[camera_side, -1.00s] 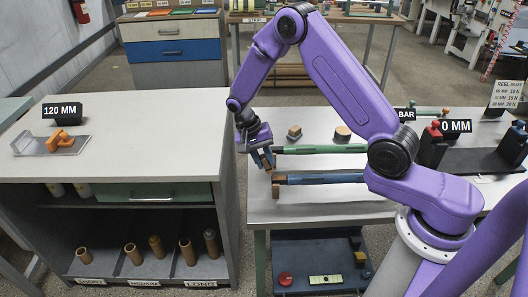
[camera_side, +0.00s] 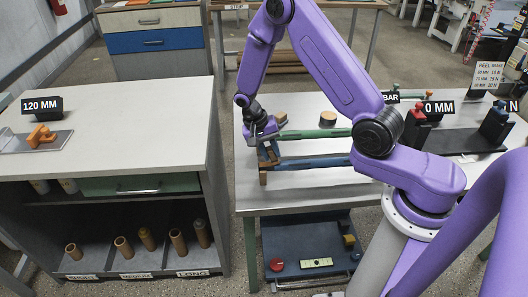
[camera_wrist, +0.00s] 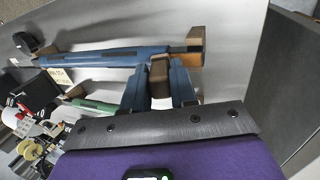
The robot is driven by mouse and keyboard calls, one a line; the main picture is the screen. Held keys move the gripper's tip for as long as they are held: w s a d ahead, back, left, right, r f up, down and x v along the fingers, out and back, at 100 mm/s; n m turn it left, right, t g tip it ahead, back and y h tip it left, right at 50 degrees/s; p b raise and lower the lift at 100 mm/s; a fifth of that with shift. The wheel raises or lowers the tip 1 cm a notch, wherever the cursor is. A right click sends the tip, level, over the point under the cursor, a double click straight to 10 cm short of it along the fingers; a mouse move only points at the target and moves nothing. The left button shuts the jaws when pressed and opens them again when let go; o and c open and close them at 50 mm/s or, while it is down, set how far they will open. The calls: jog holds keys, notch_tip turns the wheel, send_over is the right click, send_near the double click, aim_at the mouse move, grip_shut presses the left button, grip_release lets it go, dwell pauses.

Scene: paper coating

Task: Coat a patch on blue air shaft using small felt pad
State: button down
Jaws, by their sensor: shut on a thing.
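The blue air shaft (camera_side: 318,162) lies across the right bench, its left end in a brown support block (camera_side: 263,177). It spans the upper part of the wrist view (camera_wrist: 105,57). My gripper (camera_side: 268,152) is at the left end of this shaft, pointing down. In the wrist view its two blue fingers (camera_wrist: 158,88) are shut on a small brown felt pad (camera_wrist: 158,72). The pad is beside or over the shaft near its block end; I cannot tell whether they touch. No coated patch can be made out on the shaft.
A green shaft (camera_side: 320,134) lies parallel behind the blue one. Dark stands with red (camera_side: 418,128) and blue (camera_side: 494,124) parts are at the right.

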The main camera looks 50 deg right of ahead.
jog(key=shift+w+a+f, duration=0.25)
jog(key=shift+w+a, duration=0.4)
jog(key=shift+a, duration=0.1)
jog(key=v, duration=0.9)
jog(key=shift+w+a, duration=0.15)
jog(key=shift+a, duration=0.25)
jog(key=shift+f, duration=0.1)
